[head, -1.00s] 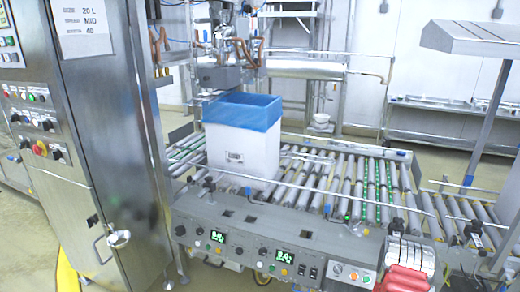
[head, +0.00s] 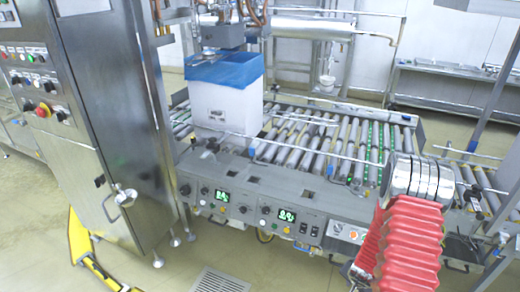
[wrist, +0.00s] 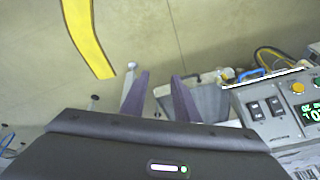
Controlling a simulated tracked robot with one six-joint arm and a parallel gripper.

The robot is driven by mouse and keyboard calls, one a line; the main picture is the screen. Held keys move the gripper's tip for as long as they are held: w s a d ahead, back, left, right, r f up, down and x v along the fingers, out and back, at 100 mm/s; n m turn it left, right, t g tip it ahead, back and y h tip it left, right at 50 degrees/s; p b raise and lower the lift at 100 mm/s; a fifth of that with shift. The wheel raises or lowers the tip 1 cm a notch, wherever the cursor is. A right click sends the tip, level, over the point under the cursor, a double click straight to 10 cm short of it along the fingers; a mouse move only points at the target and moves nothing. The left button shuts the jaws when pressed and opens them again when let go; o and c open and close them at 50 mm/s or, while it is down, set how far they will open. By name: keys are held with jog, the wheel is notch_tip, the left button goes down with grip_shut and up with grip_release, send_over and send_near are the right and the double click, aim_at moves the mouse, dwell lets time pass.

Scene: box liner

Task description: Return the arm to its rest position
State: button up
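My arm, covered in red bellows with chrome rings, stands at the lower right of the head view; the gripper itself cannot be made out there. In the wrist view my gripper (wrist: 160,76) shows two purple fingers with a clear gap between them. Nothing is held between them. They point out over the floor beside the conveyor's control panel (wrist: 275,105), and a grey bin (wrist: 205,100) shows just beyond the right finger. A white box (head: 226,108) with a blue liner (head: 228,68) stands upright on the roller conveyor (head: 345,150), apart from my arm.
A steel cabinet (head: 105,110) stands at the left, with a yellow floor piece (head: 82,240) at its foot. It also shows in the wrist view (wrist: 85,35). The conveyor's front control panel (head: 260,205) runs close to my arm. Open floor with a drain grate (head: 218,280) lies in front.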

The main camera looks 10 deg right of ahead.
jog(key=s+a+r+n+t+y, duration=0.1)
jog(key=s+a+r+n, duration=0.3)
jog(key=a+r, duration=0.5)
jog(key=s+a+r+n, duration=0.4)
jog(key=s+a+r, duration=0.2)
jog(key=r, duration=1.7)
jog(key=s+a+r+n+t+y, duration=0.1)
jog(key=s+a+r+n, duration=0.2)
jog(key=a+r, duration=0.8)
notch_tip(320, 180, up, 5)
jog(key=shift+s+a+f+n+t+y, duration=0.1)
jog(key=shift+s+a+n+t+y, duration=0.25)
jog(key=shift+s, duration=0.7)
